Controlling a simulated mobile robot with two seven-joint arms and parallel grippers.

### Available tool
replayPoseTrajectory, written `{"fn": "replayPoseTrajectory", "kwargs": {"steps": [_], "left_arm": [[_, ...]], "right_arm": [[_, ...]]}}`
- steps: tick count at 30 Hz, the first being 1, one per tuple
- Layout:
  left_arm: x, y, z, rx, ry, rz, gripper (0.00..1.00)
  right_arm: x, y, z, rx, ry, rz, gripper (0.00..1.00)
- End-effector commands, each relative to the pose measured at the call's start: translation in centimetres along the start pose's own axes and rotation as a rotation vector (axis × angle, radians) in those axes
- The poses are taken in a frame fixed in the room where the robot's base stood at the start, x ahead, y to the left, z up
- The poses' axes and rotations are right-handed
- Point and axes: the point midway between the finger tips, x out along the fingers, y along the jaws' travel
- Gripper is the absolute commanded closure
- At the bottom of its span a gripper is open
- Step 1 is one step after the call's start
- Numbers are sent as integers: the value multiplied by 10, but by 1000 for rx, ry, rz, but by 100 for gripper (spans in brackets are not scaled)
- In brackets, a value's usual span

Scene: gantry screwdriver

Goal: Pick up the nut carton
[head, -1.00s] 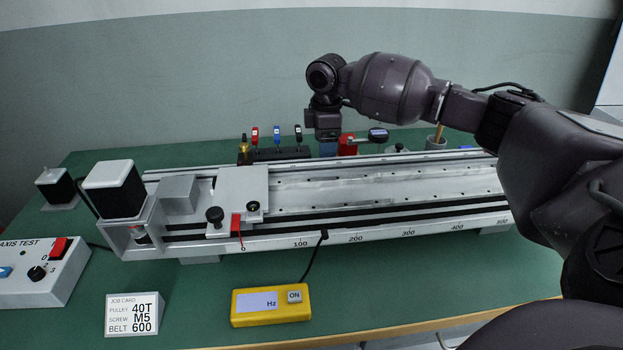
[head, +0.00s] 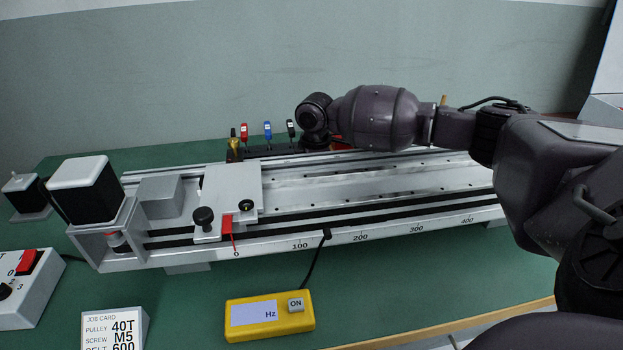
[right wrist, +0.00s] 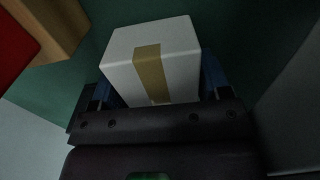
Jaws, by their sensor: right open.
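A white carton with a tan band (right wrist: 180,60), which looks like the nut carton, fills the middle of the right wrist view. My right gripper (right wrist: 156,88) is open, with one blue-padded finger on each side of the carton. I cannot tell whether the pads touch it. In the head view, my right arm reaches in from the right, and its wrist (head: 315,112) is low behind the gantry. The gripper and carton are hidden there. My left gripper is in neither current view.
The gantry rail (head: 400,232) runs across the table in front of my right wrist. Screwdrivers in a rack (head: 268,132) stand just left of the wrist. A wooden block (right wrist: 62,28) and a red thing (right wrist: 14,48) lie close to the carton. The wall is behind.

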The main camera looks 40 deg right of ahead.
Motion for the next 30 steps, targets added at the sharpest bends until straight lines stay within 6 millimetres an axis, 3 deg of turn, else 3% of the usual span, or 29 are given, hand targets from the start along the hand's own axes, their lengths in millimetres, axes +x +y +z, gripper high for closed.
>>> {"fn": "replayPoseTrajectory", "kwargs": {"steps": [7,15,16,23,26,30], "left_arm": [[-1,-1,-6,5,15,0,57],[0,-1,-2,4,4,1,57],[0,-1,-1,4,2,1,57],[0,-1,1,3,-4,1,57],[-2,-2,-3,-2,4,-1,57],[-4,-4,-11,-16,16,-5,57]], "right_arm": [[-2,1,0,0,3,5,31],[-2,1,0,0,3,5,73],[-2,1,0,0,3,5,74],[-4,1,0,0,4,6,74],[-14,1,-1,0,6,9,74],[-42,1,-1,0,10,15,74]]}}
